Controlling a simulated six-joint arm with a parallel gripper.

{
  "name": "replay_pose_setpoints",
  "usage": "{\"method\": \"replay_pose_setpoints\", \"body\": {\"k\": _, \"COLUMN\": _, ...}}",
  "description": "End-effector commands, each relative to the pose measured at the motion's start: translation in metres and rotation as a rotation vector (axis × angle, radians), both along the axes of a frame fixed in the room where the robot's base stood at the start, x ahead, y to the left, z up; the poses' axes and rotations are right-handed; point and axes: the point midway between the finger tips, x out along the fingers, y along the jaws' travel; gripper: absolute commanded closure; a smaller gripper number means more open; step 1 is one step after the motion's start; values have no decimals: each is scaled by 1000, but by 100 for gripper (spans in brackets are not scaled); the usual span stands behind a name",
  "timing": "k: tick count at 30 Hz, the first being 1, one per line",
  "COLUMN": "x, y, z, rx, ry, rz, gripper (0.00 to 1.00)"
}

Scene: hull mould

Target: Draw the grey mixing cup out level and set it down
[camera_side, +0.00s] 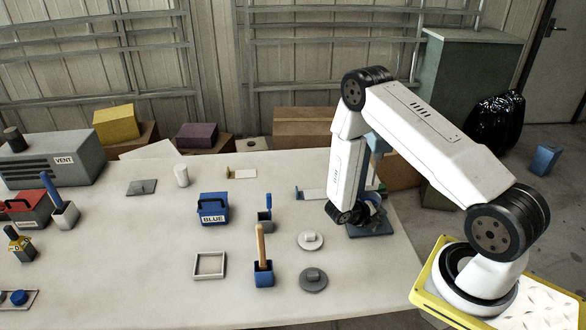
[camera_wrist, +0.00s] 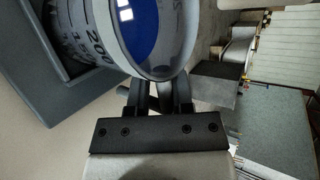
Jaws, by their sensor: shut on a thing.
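The mixing cup (camera_wrist: 97,32) is pale grey with dark volume marks, and blue shows inside its rim in the wrist view. My gripper (camera_wrist: 155,97) is shut on its near side. In the side view the cup (camera_side: 376,199) is mostly hidden behind my wrist; my fingertips are hidden there too. The cup is at a blue-grey stand, whose base (camera_side: 372,231) and upper part (camera_side: 377,143) show on the right of the table. In the wrist view a blue-grey frame (camera_wrist: 22,65) lies close around the cup's left side. I cannot tell whether the cup touches the base.
A blue box (camera_side: 213,209) and an empty square frame (camera_side: 209,265) are further left. The front-right table is bare.

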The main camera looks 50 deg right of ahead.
Motion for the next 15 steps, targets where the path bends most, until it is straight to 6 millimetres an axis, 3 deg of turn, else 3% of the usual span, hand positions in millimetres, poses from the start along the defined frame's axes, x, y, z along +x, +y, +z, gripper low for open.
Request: {"method": "replay_pose_setpoints", "body": {"k": 15, "x": -1, "y": 2, "z": 0, "rx": 15, "ry": 5, "rz": 8, "gripper": 100}}
